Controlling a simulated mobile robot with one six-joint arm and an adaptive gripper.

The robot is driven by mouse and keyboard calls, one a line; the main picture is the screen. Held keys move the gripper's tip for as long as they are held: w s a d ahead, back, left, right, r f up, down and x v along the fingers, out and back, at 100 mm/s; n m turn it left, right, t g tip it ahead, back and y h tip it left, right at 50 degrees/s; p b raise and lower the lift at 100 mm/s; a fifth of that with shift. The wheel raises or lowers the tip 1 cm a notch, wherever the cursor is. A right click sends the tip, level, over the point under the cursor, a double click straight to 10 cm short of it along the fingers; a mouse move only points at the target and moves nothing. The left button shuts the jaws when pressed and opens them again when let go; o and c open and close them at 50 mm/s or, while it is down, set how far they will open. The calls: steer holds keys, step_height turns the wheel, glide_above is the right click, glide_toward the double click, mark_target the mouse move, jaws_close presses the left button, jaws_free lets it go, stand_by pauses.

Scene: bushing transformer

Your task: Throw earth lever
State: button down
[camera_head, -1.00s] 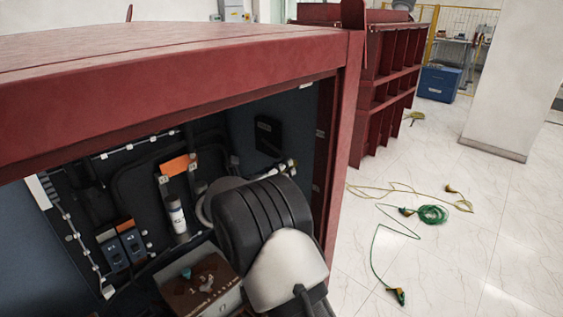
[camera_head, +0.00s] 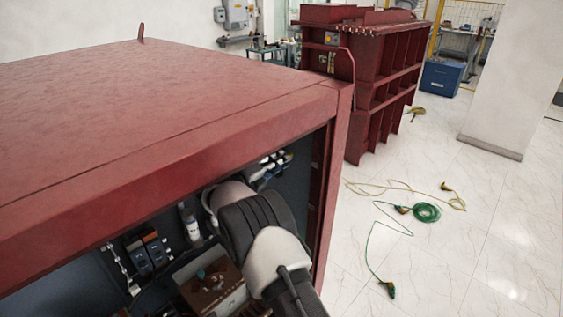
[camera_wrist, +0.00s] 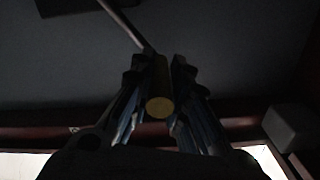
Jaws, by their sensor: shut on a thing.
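In the wrist view my gripper (camera_wrist: 160,80) is shut around a dark cylindrical part, which looks like the earth lever (camera_wrist: 159,106). Its round, yellowish end faces the camera between the two fingers. A thin bar (camera_wrist: 120,20) runs from near the fingertips to the upper left; I cannot tell whether it joins the held part. In the head view my arm reaches into the open red cabinet (camera_head: 190,195). The gripper and the lever are hidden there behind my arm and the cabinet's top edge.
Inside the cabinet are blue switch units (camera_head: 140,262), a white cylinder (camera_head: 190,226) and a brown box (camera_head: 210,280) close to my arm. The cabinet's right post (camera_head: 332,190) is near the arm.

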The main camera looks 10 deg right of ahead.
steer(key=shift+w+a+r+p, duration=0.2)
steer(key=shift+w+r, duration=0.05)
steer(key=shift+r, duration=0.25)
steer(key=shift+w+a+r+p, duration=0.2)
steer(key=shift+w+r, duration=0.05)
steer(key=shift+r, duration=0.25)
steer(key=c, duration=1.7)
jaws_free()
steer(key=shift+o, duration=1.1)
steer(key=shift+s+r, duration=0.1)
steer(key=shift+s, duration=0.05)
steer(key=v, duration=0.7)
steer(key=shift+a+f, duration=0.35)
steer(key=shift+f, duration=0.1)
